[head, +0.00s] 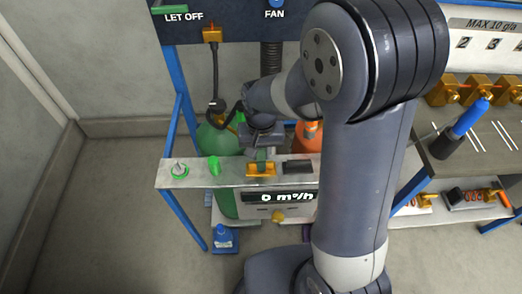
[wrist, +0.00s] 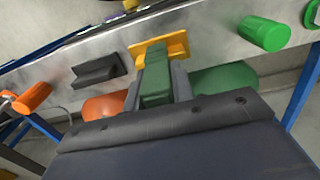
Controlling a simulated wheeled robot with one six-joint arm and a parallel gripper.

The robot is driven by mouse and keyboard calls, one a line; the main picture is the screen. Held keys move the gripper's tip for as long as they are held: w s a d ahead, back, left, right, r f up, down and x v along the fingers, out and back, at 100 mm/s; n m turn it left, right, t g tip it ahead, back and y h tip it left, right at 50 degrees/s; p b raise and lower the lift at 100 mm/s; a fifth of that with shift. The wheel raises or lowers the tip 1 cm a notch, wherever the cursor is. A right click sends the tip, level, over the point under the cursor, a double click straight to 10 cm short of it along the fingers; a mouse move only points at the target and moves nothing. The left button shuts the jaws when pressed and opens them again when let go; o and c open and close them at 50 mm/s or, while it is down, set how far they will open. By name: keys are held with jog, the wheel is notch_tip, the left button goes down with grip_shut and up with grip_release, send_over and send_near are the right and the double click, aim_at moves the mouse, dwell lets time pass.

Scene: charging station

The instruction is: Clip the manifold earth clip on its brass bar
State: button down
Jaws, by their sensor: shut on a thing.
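My gripper (wrist: 158,88) is shut on a green block, seemingly the earth clip (wrist: 155,70), at the manifold's steel panel (wrist: 210,42). In the head view my gripper (head: 263,156) points down at this panel from behind. A yellow brass-coloured plate (wrist: 175,44), possibly the brass bar, lies on the panel at the block's far end. It also shows in the head view (head: 261,170). The block and plate meet or overlap in the picture; I cannot tell whether the block is clipped on. The fingers hide part of the block.
A black block (head: 298,168) and a green knob (head: 214,165) flank the plate on the panel. A green cylinder (head: 216,139) and an orange one (head: 306,138) stand behind. A dark cable (head: 215,75) hangs nearby.

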jog(key=shift+f+b, duration=0.3)
jog(key=shift+f, duration=0.2)
jog(key=c, duration=1.1)
grip_release()
notch_tip(320, 180, up, 11)
jog(key=shift+f, duration=0.1)
notch_tip(320, 180, down, 11)
jog(key=shift+r, duration=0.2)
jog(key=shift+r+p, duration=0.5)
jog(key=shift+r, duration=0.05)
